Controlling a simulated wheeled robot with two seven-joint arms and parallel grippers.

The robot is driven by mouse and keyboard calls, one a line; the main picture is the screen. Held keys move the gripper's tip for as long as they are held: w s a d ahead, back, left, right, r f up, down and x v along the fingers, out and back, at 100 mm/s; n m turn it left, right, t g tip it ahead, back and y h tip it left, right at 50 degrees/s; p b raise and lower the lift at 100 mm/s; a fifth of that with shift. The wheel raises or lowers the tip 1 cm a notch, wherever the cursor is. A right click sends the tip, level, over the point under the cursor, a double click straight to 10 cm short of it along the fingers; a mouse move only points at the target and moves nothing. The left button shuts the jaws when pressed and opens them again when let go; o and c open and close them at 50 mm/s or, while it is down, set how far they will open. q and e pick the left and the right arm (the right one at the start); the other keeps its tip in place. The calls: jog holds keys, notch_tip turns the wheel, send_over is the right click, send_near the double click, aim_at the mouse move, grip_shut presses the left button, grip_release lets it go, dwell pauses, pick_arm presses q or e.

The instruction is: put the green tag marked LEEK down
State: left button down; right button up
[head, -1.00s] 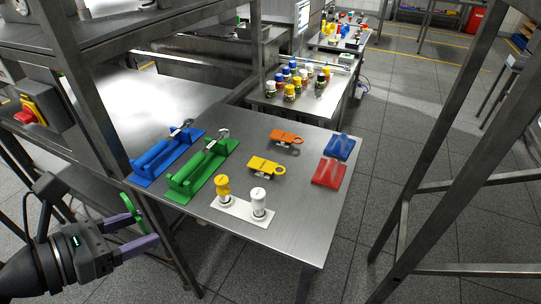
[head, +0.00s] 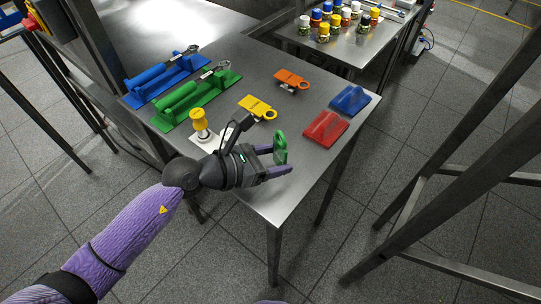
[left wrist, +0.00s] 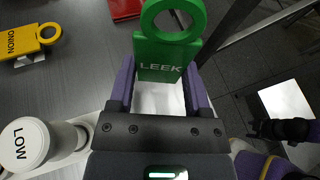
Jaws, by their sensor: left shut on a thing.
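The green tag marked LEEK (left wrist: 162,66), with a ring at its far end, is clamped between the fingers of my left gripper (left wrist: 160,90). In the head view the green tag (head: 280,148) stands on edge in my left gripper (head: 277,158), over the front right part of the steel table (head: 285,192). I cannot tell whether it touches the table. A white piece shows below the tag between the fingers in the left wrist view.
A yellow tag marked ONION (left wrist: 22,42), an orange tag (head: 291,79), a red block (head: 326,128) and a blue block (head: 350,99) lie nearby. Blue and green holders are at the back left.

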pick_arm(q)
jog(key=shift+f+b, duration=0.35)
jog(key=shift+f, duration=1)
jog(key=shift+f, duration=0.2)
grip_release()
jog(key=shift+r, duration=0.1)
jog(key=shift+r, duration=0.25)
jog(key=v, duration=1.2)
jog(key=shift+f, duration=0.15)
